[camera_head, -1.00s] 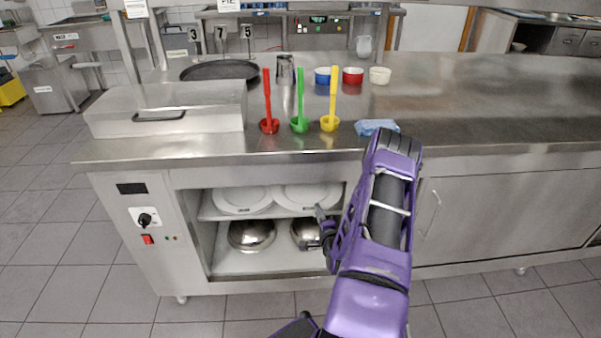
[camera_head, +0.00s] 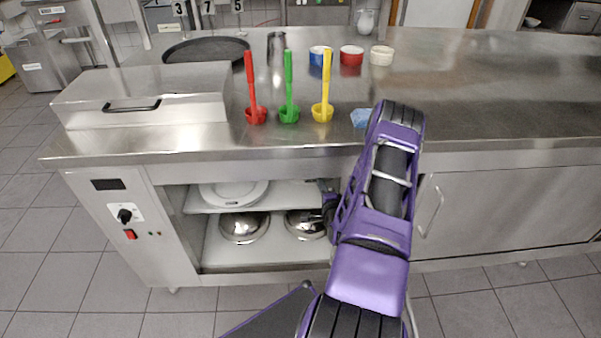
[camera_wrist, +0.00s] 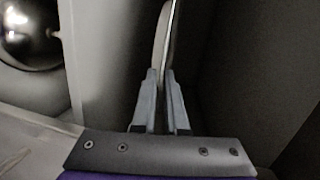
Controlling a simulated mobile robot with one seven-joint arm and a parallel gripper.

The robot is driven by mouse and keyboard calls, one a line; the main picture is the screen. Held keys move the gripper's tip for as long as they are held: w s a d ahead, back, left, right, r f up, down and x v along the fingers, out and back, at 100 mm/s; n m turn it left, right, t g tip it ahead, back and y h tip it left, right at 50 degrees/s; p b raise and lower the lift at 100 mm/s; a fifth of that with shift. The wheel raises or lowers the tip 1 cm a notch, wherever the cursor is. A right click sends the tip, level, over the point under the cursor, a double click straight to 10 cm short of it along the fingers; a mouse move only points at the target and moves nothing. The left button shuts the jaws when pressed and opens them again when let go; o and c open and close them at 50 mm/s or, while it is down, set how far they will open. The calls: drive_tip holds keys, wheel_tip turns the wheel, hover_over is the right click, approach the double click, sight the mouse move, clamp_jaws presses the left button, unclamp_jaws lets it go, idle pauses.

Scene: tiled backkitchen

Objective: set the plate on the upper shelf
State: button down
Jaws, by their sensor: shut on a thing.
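My gripper (camera_head: 326,188) is at the right part of the open cabinet, at about the height of the upper shelf (camera_head: 290,195). In the wrist view, my gripper (camera_wrist: 160,100) is shut on the rim of a plate (camera_wrist: 161,35), seen edge-on as a thin pale strip. A dark gap separates this plate from the pale shelf edge beside it. In the head view I cannot make out the held plate; arm and counter hide that area. Another white plate (camera_head: 234,193) lies on the left of the upper shelf.
Two shiny metal domes (camera_head: 244,228) (camera_head: 305,224) sit on the lower shelf. The counter edge (camera_head: 270,156) overhangs the opening. Red, green and yellow ladles (camera_head: 323,113), a grey lidded box (camera_head: 145,98) and a blue cloth (camera_head: 360,118) are on top. The upper shelf's middle looks bare.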

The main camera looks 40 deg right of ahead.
wheel_tip(320, 180, down, 9)
drive_tip(key=b, duration=0.1)
drive_tip(key=shift+f+b, duration=0.15)
drive_tip(key=shift+b, duration=0.2)
drive_tip(key=c, duration=1.4)
unclamp_jaws()
drive_tip(key=shift+f, duration=0.2)
drive_tip(key=shift+o, duration=0.8)
drive_tip(key=shift+r, duration=0.1)
